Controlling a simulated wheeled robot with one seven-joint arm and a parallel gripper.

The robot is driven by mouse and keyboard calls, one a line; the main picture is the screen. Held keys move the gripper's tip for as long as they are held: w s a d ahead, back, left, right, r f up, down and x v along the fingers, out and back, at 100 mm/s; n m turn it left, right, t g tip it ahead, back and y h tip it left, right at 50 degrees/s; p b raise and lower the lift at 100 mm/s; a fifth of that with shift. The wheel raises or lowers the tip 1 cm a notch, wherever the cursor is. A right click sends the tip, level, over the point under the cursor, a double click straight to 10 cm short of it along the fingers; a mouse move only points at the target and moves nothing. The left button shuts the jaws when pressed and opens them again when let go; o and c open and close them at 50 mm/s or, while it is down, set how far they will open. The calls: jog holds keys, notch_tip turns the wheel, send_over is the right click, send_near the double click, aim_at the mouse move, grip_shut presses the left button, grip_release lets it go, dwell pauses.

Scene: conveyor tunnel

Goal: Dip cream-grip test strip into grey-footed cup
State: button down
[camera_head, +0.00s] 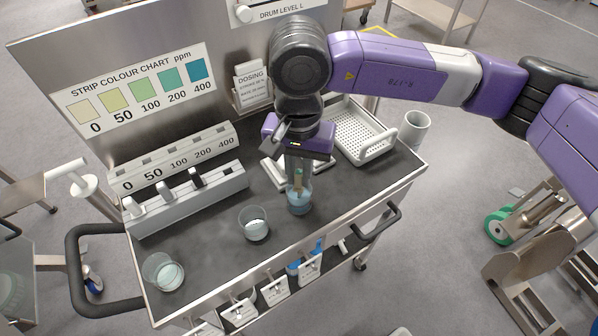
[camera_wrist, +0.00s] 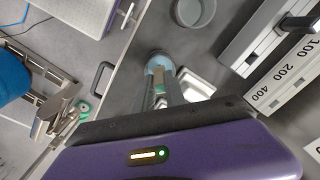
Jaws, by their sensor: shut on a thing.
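My gripper (camera_head: 298,172) is shut on a test strip (camera_head: 298,180) and points down. The strip's grip is mostly hidden between the fingers, so its cream colour is hard to confirm. The strip also shows in the wrist view (camera_wrist: 158,80), between the fingers. A clear cup with blue liquid (camera_head: 300,202) stands right below; it also shows in the wrist view (camera_wrist: 160,60). The strip's lower end is at or inside this cup's mouth; I cannot tell whether it touches the liquid. Other clear cups stand at the middle (camera_head: 254,226) and the front left (camera_head: 165,273). Foot colours are unclear.
A slotted strip rack (camera_head: 185,200) marked 0 to 400 holds several strips at left, below the colour chart (camera_head: 140,93). A perforated basket (camera_head: 362,132) and a grey beaker (camera_head: 415,128) stand at the right. Hooks and a handle (camera_head: 377,222) line the cart's front.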

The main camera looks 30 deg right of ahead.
jog(key=shift+r+p, duration=1.05)
jog(key=shift+r, duration=2.5)
